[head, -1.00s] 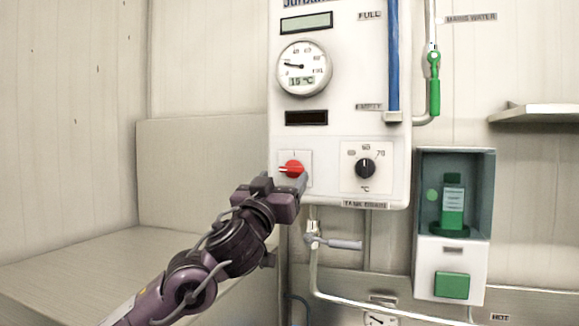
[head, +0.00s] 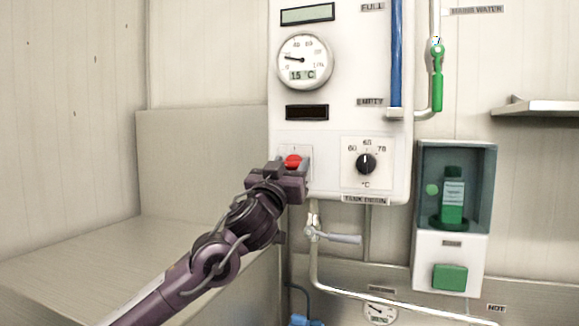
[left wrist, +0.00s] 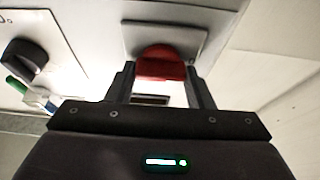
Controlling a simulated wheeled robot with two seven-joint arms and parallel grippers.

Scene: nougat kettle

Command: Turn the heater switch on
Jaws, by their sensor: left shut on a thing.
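The heater switch, a red knob (head: 293,161) on a pale square plate, sits at the lower left of the white heater panel (head: 340,115). My left gripper (head: 290,170) is at the switch, its fingers on either side of the red knob and shut on it. The left wrist view shows the red knob (left wrist: 160,64) between the two fingers (left wrist: 160,84). The gripper hides the lower part of the switch plate in the head view. The dark display (head: 307,112) above the switch shows no light. My right gripper is not in view.
A black temperature dial (head: 366,163) is on the panel right of the switch. A drain valve lever (head: 335,238) and pipe are below the panel. A green bottle (head: 453,196) stands in a wall box at right. A bench (head: 70,275) is at left.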

